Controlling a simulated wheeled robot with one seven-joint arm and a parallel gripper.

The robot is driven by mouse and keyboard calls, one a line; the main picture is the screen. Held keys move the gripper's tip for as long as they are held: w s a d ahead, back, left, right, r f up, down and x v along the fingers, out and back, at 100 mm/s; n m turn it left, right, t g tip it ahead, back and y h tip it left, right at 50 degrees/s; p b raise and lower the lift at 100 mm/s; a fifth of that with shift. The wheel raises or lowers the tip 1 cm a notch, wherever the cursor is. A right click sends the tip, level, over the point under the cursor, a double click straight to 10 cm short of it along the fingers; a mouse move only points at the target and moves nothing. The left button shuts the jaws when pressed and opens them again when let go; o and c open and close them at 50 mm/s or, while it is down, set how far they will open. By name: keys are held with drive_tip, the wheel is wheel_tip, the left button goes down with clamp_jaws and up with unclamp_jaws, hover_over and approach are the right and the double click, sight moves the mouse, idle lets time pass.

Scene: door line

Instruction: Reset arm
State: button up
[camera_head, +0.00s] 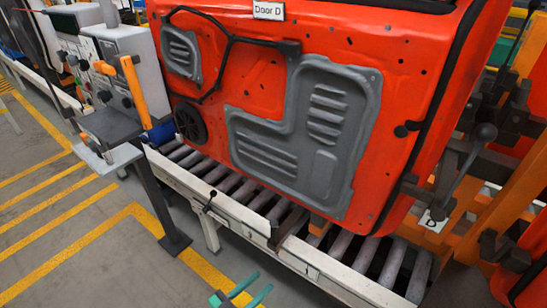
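My gripper (264,281) shows at the bottom edge of the head view, with two teal fingers pointing up and to the right. There is a gap between the fingers and nothing shows between them, so it is open and empty. It is seen over the grey floor, in front of the conveyor and apart from it. The rest of my arm is out of view below the frame.
A red door panel (265,75) labelled Door D stands on the roller conveyor (250,222). A control stand (128,95) with an orange handle is at left. Orange machinery (490,185) is at right. The yellow-striped floor (75,235) at front left is clear.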

drive_tip(key=s+d+f+n+y, duration=0.6)
drive_tip(key=s+f, duration=0.1)
drive_tip(key=f, duration=0.4)
drive_tip(key=s+f+n+g+y, duration=0.1)
drive_tip(key=s+n+y, duration=0.3)
drive_tip(key=s, duration=0.7)
drive_tip(key=s+r+t+y, duration=0.1)
drive_tip(key=s+r, duration=0.3)
drive_tip(key=r, duration=0.3)
drive_tip(key=s+r+m+t, duration=0.1)
drive_tip(key=s+r, duration=0.3)
drive_tip(key=r, duration=0.3)
drive_tip(key=s+a+r+t+y, duration=0.1)
drive_tip(key=s+r+t, duration=0.1)
drive_tip(key=s+r, duration=0.2)
wheel_tip(320, 180, up, 4)
drive_tip(key=shift+f+y, duration=0.1)
drive_tip(key=shift+y, duration=0.2)
drive_tip(key=shift+a, duration=0.1)
drive_tip(key=shift+c, duration=0.7)
drive_tip(key=shift+c, duration=0.2)
